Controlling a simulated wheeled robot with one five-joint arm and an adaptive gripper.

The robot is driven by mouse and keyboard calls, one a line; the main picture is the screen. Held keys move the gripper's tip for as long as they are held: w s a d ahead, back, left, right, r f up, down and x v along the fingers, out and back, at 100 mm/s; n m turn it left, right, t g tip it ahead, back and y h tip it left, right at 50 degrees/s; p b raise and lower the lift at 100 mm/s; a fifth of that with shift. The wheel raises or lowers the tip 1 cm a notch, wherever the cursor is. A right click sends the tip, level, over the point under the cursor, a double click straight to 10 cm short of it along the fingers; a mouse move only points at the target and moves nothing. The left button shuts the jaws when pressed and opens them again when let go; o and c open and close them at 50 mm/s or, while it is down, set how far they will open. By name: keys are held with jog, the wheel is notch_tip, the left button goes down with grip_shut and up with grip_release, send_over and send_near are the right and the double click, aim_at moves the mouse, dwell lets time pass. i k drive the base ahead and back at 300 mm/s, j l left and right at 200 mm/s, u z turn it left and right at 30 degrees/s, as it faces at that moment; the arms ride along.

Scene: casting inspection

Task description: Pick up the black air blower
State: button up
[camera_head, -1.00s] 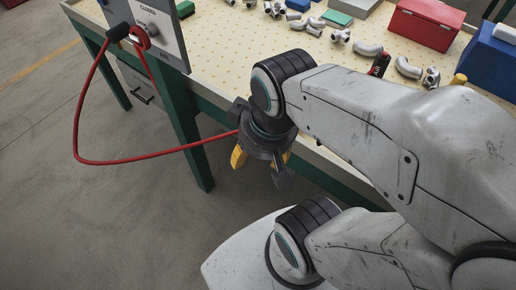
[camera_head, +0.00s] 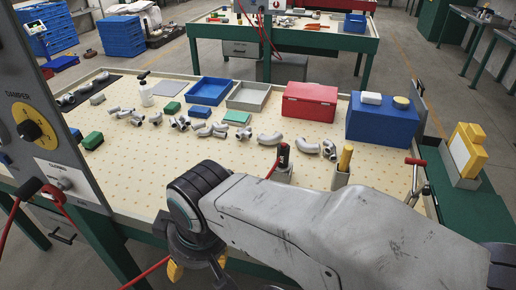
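The black air blower (camera_head: 283,155) appears to be the upright black tool with a red mark, standing in a small grey holder (camera_head: 283,174) on the front part of the pegboard-topped bench. A red hose (camera_head: 271,169) runs down from beside it and passes behind my arm. My gripper (camera_head: 199,268) hangs at the bottom of the view, by the bench's front edge, to the left of the blower and nearer to me. Its yellow-tipped fingers look spread apart with nothing between them. The fingertips are partly cut off or hidden.
A yellow-handled tool (camera_head: 345,158) stands in a holder right of the blower. Metal pipe fittings (camera_head: 270,138) lie behind it. A red box (camera_head: 309,101) and blue box (camera_head: 382,120) stand further back. A grey control panel (camera_head: 44,120) rises at left.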

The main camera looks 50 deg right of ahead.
aim_at(285, 166)
jog(key=l+z, duration=0.1)
jog(key=z, duration=2.6)
